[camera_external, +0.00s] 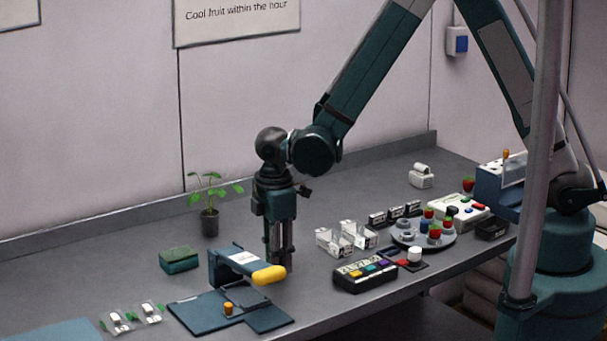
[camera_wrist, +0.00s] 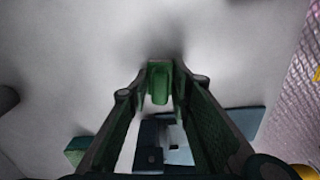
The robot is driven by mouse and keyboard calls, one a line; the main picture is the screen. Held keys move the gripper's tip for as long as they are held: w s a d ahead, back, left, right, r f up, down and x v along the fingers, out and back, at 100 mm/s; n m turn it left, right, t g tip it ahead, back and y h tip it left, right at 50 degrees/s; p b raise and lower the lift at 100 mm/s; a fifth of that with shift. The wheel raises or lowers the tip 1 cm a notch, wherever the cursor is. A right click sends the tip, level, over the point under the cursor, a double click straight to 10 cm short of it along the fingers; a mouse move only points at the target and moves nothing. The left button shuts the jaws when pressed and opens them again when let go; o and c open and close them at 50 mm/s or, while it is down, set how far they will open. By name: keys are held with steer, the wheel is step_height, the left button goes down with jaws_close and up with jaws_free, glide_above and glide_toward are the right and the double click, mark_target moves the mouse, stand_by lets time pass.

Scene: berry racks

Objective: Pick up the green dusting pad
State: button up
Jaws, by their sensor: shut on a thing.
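A green block with a darker top (camera_external: 180,258), which looks like the dusting pad, lies on the grey counter to the left of the blue press. A green block also shows at the lower left of the wrist view (camera_wrist: 76,149), outside my fingers. My gripper (camera_external: 277,266) points straight down, low over the counter, to the right of the green block and close beside the press's yellow handle. In the wrist view my fingertips (camera_wrist: 159,88) are close together around a small green thing (camera_wrist: 159,82). I cannot tell what that thing is; the external view does not show it clearly.
The blue press (camera_external: 222,268) with a yellow handle (camera_external: 269,275) stands between the green block and my gripper. A potted plant (camera_external: 209,221) stands behind. Clear punnets (camera_external: 335,241), a round grey tray (camera_external: 440,243) and a button box (camera_external: 365,275) are to the right.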

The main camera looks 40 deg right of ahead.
steer(key=shift+r, duration=4.65)
